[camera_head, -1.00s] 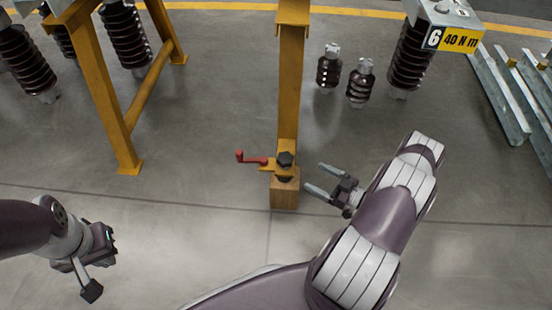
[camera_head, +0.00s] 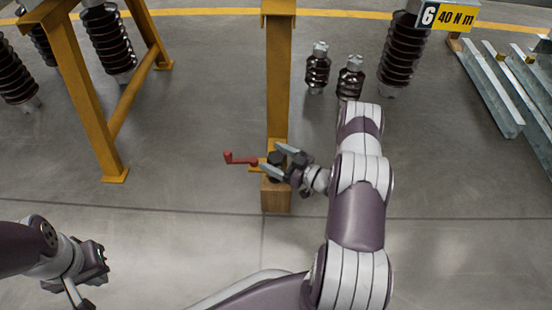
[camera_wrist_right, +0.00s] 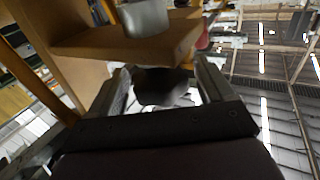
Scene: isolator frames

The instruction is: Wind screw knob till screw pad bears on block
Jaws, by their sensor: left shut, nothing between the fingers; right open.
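The dark screw knob (camera_head: 276,159) sits on a yellow bracket at the foot of the yellow post (camera_head: 278,85). A wooden block (camera_head: 276,197) stands on the floor below it. My right gripper (camera_head: 271,158) is open, with one finger on each side of the knob. In the right wrist view the knob (camera_wrist_right: 160,87) shows between the two fingers; whether they touch it I cannot tell. A grey cylinder (camera_wrist_right: 145,17) lies across the yellow plate (camera_wrist_right: 130,42) from the knob. The gap at the pad is hidden in the head view. My left gripper (camera_head: 98,262) is shut and empty, at lower left.
A red crank handle (camera_head: 238,159) sticks out left of the bracket. A yellow frame (camera_head: 95,105) stands at left. Brown insulators (camera_head: 318,70) stand behind at right, beside grey steel beams (camera_head: 490,90). The floor between the left gripper and the block is clear.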

